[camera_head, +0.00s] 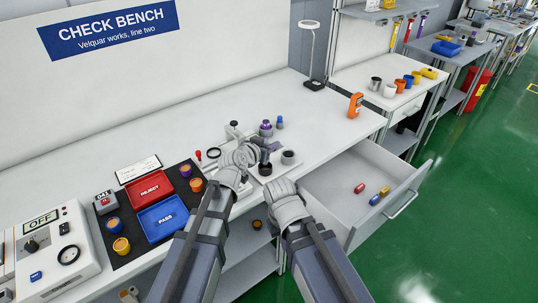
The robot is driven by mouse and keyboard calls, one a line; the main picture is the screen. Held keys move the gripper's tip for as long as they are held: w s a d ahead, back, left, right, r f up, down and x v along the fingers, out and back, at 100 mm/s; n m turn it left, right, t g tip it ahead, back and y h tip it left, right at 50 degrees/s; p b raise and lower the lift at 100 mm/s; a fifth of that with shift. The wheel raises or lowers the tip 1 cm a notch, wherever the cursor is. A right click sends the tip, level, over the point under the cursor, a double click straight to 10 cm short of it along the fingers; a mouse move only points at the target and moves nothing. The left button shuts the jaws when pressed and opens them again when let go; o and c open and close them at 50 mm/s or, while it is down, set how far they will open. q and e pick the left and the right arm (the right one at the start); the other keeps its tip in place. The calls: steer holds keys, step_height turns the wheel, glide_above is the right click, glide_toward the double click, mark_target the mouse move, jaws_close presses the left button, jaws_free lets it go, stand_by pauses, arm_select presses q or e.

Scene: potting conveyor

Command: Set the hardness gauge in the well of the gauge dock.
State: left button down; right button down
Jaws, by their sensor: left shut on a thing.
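My left gripper (259,150) is shut on a small dark grey-purple thing (269,147), which I take to be the hardness gauge. The gripper holds it at the middle of the bench, over or beside a pale plate. This plate (272,177), probably the gauge dock, carries a dark round cup (288,157) that looks like its well. The cup is just right of the held thing. My wrist hides part of the plate, and I cannot tell whether the held thing touches it.
Purple and blue pieces (266,128) stand behind the plate. An orange device (355,105) stands at right. An open drawer (345,180) juts out below.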

arm_select(q)
step_height(320, 180, down, 4)
steer(key=b, duration=0.3)
steer(key=shift+r, duration=0.25)
steer(key=c, duration=0.5)
jaws_free()
